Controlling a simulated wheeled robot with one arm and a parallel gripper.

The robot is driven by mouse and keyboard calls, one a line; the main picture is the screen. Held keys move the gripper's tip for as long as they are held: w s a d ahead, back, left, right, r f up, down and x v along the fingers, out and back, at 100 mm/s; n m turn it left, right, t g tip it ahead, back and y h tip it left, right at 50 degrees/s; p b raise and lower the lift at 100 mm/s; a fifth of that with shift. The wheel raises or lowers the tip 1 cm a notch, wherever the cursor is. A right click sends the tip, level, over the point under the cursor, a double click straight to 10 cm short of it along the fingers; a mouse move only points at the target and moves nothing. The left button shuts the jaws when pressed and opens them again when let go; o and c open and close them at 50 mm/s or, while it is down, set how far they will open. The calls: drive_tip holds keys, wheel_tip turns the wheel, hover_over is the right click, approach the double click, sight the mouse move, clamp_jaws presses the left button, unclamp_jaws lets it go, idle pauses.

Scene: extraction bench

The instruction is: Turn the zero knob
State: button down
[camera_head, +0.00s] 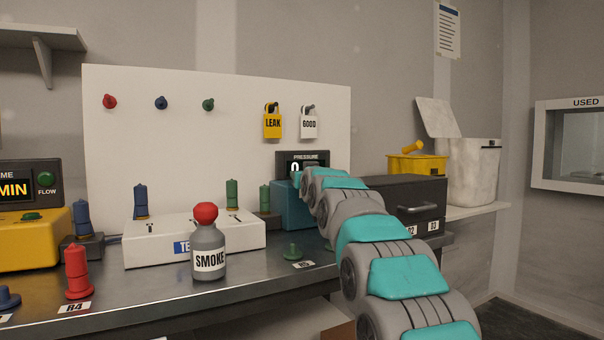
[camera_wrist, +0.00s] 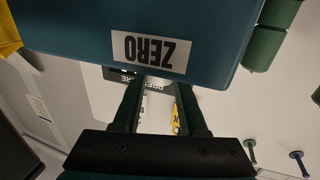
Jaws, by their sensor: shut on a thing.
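The teal pressure unit (camera_head: 286,207) stands at the back of the bench in the head view, with its dark PRESSURE display (camera_head: 290,158) above it. In the wrist view the unit's teal body (camera_wrist: 75,30) fills the top, with an upside-down ZERO label (camera_wrist: 149,51). My gripper (camera_wrist: 163,88) reaches the unit's edge by the label, its two dark fingers a small gap apart. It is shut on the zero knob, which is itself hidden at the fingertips. In the head view my arm covers the gripper and part of the display.
A SMOKE bottle (camera_head: 208,250) with a red cap and a white test box (camera_head: 170,245) stand left of my arm. A dark drawer cabinet (camera_head: 410,203) is close on the right. LEAK (camera_head: 272,122) and GOOD (camera_head: 309,123) tags hang behind.

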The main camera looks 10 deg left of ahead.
drive_tip(key=shift+c, duration=2.2)
unclamp_jaws()
drive_tip(key=shift+s, duration=0.1)
drive_tip(key=b+v, duration=0.1)
drive_tip(key=v, duration=0.6)
drive_tip(key=shift+s, duration=0.35)
